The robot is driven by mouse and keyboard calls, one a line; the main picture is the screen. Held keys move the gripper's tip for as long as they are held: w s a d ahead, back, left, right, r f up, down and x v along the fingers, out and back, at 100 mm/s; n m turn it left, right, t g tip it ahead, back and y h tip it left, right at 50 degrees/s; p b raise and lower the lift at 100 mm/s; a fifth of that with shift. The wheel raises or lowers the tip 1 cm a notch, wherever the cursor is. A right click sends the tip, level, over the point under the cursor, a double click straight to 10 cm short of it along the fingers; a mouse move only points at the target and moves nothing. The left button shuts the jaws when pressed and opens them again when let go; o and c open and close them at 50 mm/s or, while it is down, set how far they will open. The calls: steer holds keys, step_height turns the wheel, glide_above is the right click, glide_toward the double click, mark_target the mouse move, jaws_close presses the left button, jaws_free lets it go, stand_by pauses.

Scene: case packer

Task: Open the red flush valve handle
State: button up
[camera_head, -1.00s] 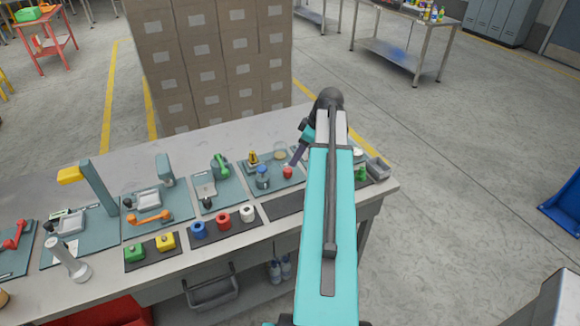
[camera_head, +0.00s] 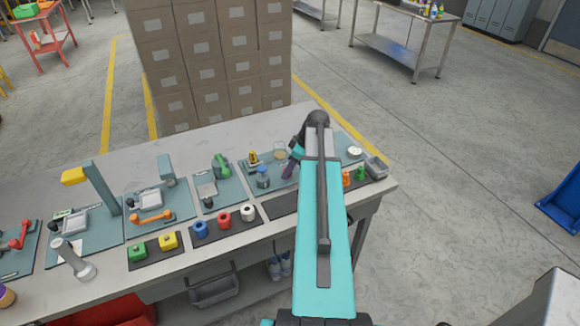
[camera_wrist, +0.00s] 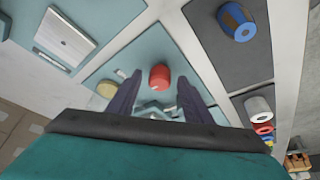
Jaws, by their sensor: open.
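A short red round knob (camera_wrist: 159,77) stands on a blue-grey panel in the wrist view. My gripper (camera_wrist: 159,84) is open, its two dark fingers on either side of the knob in the picture. I cannot tell whether they touch it or how far above it they are. In the head view my gripper (camera_head: 288,171) is low over the panel and hides the knob. A red lever handle (camera_head: 20,236) is on a panel at the far left. The pictures do not settle which red part is the flush valve handle.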

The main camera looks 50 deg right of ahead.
steer(key=shift+f, duration=0.1)
steer(key=shift+c, duration=0.3)
steer(key=c, duration=1)
steer(key=shift+d, duration=0.15)
